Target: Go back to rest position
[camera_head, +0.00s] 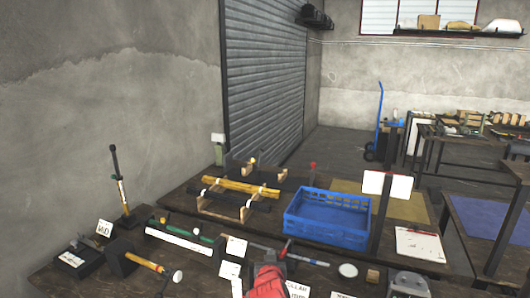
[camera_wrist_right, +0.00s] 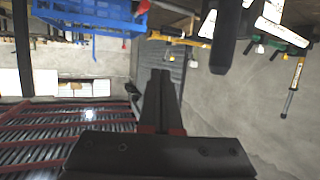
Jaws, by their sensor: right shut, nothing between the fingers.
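My right gripper (camera_wrist_right: 161,74) shows in the right wrist view with its two dark fingers together and nothing between them. In the head view, a red part of my right arm (camera_head: 266,283) rises at the bottom edge, in front of the workbench; the fingers cannot be made out clearly there. My left gripper is in neither view.
A blue crate (camera_head: 327,219) stands on the bench behind my right arm. Yellow-handled tools (camera_head: 240,187) rest on a wooden rack to its left. A green-and-white tool (camera_head: 180,238), a hammer (camera_head: 152,264) and white label cards (camera_head: 236,246) crowd the near bench.

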